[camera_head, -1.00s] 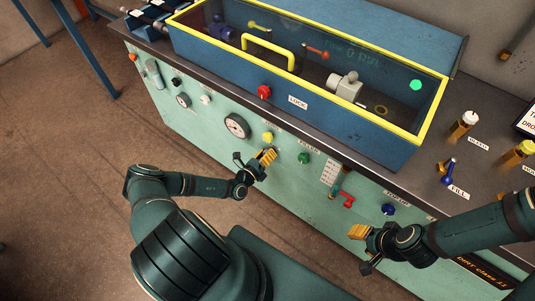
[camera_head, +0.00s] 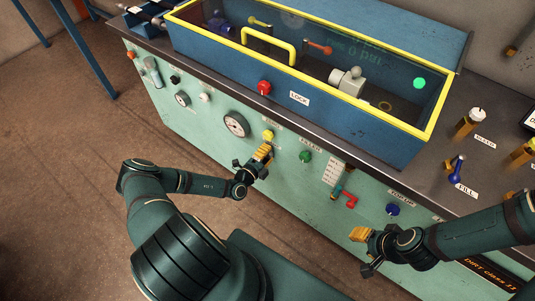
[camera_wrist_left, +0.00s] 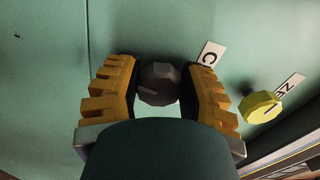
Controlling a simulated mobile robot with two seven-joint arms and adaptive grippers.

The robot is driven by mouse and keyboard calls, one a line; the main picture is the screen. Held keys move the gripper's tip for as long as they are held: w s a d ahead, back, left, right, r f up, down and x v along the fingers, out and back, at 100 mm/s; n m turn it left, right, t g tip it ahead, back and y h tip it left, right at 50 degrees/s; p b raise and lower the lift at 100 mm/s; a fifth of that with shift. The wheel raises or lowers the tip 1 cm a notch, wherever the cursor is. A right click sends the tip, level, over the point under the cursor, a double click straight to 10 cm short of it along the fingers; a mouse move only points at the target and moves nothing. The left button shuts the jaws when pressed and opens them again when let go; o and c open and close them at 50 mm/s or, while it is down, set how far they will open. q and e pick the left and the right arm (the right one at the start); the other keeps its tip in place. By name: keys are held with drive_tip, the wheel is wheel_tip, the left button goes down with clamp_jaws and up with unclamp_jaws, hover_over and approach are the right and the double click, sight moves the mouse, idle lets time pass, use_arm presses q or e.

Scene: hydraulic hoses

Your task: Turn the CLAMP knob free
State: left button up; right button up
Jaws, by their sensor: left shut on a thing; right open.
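The dark, faceted knob (camera_wrist_left: 158,84) sits between the two yellow fingers of my left gripper in the left wrist view. The label beside it (camera_wrist_left: 209,54) shows only a "C"; the rest is hidden. My left gripper (camera_wrist_left: 160,92) is shut on this knob, against the green panel. In the head view my left gripper (camera_head: 263,153) is at the panel front just below a yellow knob, and its fingers hide the dark knob. My right gripper (camera_head: 360,235) is open and empty, in front of the panel, below a blue knob.
The yellow knob (camera_head: 267,136) is close beside my left gripper; it also shows in the left wrist view (camera_wrist_left: 259,107). A green knob (camera_head: 305,157), a red lever (camera_head: 347,199) and the blue knob (camera_head: 392,209) stick out further right. A yellow-rimmed blue box (camera_head: 405,150) stands on the bench.

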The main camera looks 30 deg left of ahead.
use_arm(q)
drive_tip(key=shift+n, duration=0.6)
drive_tip(key=shift+w, duration=0.1)
drive_tip(key=o, duration=1.2)
drive_tip(key=shift+d, duration=0.1)
drive_tip(key=shift+s, duration=0.55)
drive_tip(key=s, duration=0.7)
drive_tip(key=s+a, duration=0.1)
drive_tip(key=s, duration=0.3)
